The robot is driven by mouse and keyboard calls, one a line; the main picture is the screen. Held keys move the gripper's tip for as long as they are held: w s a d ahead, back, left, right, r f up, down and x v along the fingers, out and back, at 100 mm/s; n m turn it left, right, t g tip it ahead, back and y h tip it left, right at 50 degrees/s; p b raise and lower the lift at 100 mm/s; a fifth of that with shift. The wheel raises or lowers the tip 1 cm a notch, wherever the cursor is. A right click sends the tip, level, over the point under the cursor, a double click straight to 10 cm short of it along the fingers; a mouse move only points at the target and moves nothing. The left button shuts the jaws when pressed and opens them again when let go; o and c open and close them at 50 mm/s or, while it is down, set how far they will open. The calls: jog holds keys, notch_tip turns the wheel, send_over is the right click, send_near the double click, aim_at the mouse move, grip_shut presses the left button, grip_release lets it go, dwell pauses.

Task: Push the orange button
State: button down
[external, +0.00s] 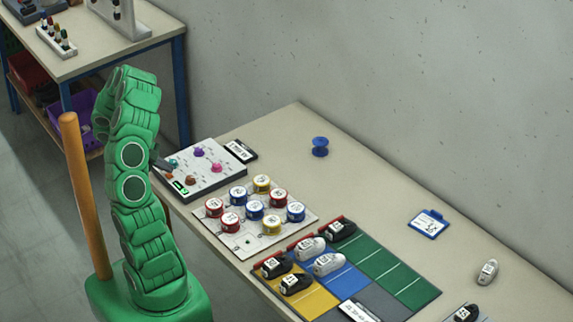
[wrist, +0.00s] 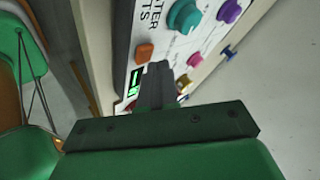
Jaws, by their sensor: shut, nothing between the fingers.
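The orange button (external: 190,180) sits on the white control panel (external: 222,184) at the left end of the table. In the wrist view the orange button (wrist: 145,52) shows at the panel's edge, just beyond and to the left of my fingertips. My gripper (wrist: 160,68) is shut and empty, its fingers together over the panel. I cannot tell whether the fingertips touch the panel.
Purple (wrist: 229,10), teal (wrist: 184,15) and pink (wrist: 195,60) knobs stand close to the orange button. A green display (wrist: 135,83) is beside it. A board with several coloured round tins (external: 262,183) and colour mats with shoes (external: 325,262) lie to the right.

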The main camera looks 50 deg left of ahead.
aim_at(166, 176)
jog(key=shift+f, duration=0.15)
jog(key=shift+f, duration=0.35)
jog(key=shift+r, duration=0.1)
dwell(0.5)
jog(key=shift+r, duration=0.45)
jog(key=shift+r, duration=2.95)
jog(key=c, duration=1.8)
grip_release()
jog(key=shift+c, duration=0.2)
